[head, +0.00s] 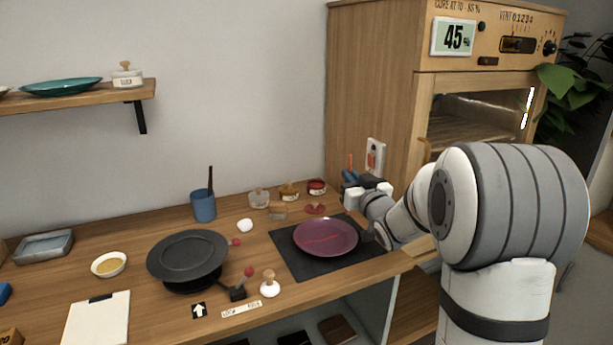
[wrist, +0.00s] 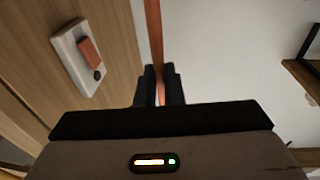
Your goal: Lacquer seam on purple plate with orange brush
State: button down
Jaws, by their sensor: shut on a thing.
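The purple plate (head: 326,236) lies on a dark mat (head: 290,249) on the workbench, with a reddish seam line running across it. My gripper (head: 352,180) is behind and to the right of the plate, raised near the cabinet side. In the wrist view my gripper (wrist: 161,88) is shut on the orange brush (wrist: 155,40), whose orange shaft stands between the fingers. The brush (head: 350,161) shows only as a small orange tip in the head view. Its bristles are hidden.
Several small jars, including a red-topped one (head: 317,187), stand behind the mat. A blue cup (head: 203,205) holds a dark stick. A black turntable (head: 188,256) stands left of the mat. The tall wooden cabinet (head: 380,80) with a wall switch (head: 375,157) bounds the right side.

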jog(key=shift+r+p, duration=0.45)
jog(key=shift+r, duration=0.55)
